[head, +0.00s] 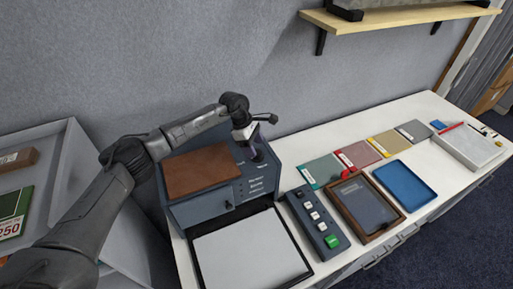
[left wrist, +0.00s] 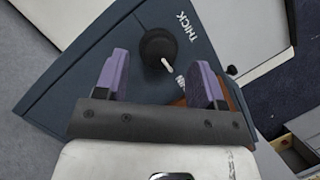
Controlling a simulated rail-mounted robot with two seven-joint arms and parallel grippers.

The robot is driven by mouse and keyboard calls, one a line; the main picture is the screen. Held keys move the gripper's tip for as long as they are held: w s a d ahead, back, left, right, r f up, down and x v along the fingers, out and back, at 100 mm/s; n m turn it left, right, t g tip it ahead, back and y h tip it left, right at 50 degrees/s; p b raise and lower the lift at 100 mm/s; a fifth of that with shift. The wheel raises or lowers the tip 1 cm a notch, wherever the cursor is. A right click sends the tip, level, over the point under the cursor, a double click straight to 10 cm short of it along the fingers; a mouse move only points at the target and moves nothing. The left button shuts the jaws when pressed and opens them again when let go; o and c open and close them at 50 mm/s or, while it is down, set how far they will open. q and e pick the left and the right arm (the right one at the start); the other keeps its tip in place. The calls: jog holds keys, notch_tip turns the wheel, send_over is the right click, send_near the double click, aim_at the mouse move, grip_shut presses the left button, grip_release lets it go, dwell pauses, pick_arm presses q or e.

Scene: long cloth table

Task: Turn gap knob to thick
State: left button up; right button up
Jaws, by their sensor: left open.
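The gap knob (left wrist: 158,46) is a round black knob with a white pointer mark, on the dark blue top of the machine (head: 270,176). The word THICK (left wrist: 183,27) is printed beside it. In the left wrist view the pointer is turned away from THICK, toward another label partly hidden by a finger. My left gripper (left wrist: 160,72) is open, its two purple fingers on either side of the knob's near side. I cannot tell whether they touch it. In the head view my left gripper (head: 254,152) hangs over the machine's right end and hides the knob. My right gripper is not in view.
A brown wooden panel (head: 202,171) covers the machine's left part. A tray with a white sheet (head: 248,250) lies in front. A button box (head: 316,222) with a green button, a brown-framed tray (head: 388,220) and a blue tray (head: 405,185) stand to the right.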

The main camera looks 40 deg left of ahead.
pick_arm(q)
jog(key=shift+x, duration=1.35)
jog(key=c, duration=0.9)
